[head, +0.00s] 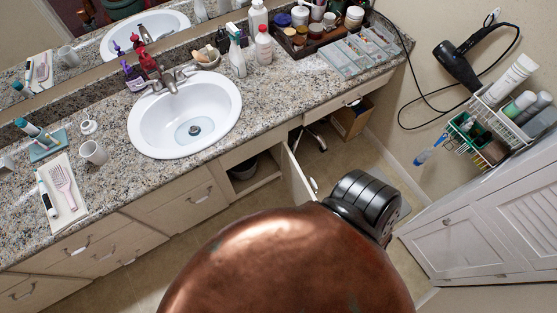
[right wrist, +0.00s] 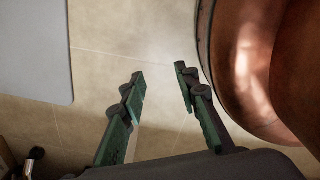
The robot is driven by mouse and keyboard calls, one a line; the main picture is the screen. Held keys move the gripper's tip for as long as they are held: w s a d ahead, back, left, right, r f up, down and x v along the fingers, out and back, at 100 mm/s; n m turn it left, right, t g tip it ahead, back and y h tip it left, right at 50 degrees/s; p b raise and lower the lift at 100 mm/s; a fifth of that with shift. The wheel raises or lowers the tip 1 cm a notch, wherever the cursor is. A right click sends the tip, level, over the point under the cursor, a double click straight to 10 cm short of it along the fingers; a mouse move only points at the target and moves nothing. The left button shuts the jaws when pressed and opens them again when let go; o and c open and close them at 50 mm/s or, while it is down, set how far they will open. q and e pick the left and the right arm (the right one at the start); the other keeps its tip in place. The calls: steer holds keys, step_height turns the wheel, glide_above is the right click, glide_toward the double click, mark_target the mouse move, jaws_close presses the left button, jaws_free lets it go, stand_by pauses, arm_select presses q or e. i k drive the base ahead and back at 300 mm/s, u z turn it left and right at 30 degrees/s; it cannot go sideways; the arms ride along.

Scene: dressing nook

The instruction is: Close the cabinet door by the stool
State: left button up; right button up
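The cabinet door (head: 298,178) stands open under the counter, swung out into the room and seen nearly edge-on, with a small metal handle (head: 314,185) near its outer edge. The open cabinet (head: 262,178) beside it shows a dark inside with a round container. Curved metal parts (head: 310,133), perhaps the stool's legs, show in the knee space; its seat is not clear. My right gripper (right wrist: 161,78) is open and empty in the right wrist view, with tiled floor beyond its green-sided fingers. Neither gripper shows in the head view.
A large copper-coloured rounded surface, perhaps mine, hides the lower middle of the head view. A pale panel (right wrist: 35,45) lies left of the right gripper; I cannot tell what it is. A cardboard box (head: 352,118) stands under the counter. White louvred doors (head: 465,245) stand right.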

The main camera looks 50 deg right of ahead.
mark_target(298, 188)
steer(key=u, duration=0.65)
steer(key=k, duration=0.9)
steer(key=z, duration=1.5)
steer(key=i, duration=0.5)
steer(key=u, duration=0.05)
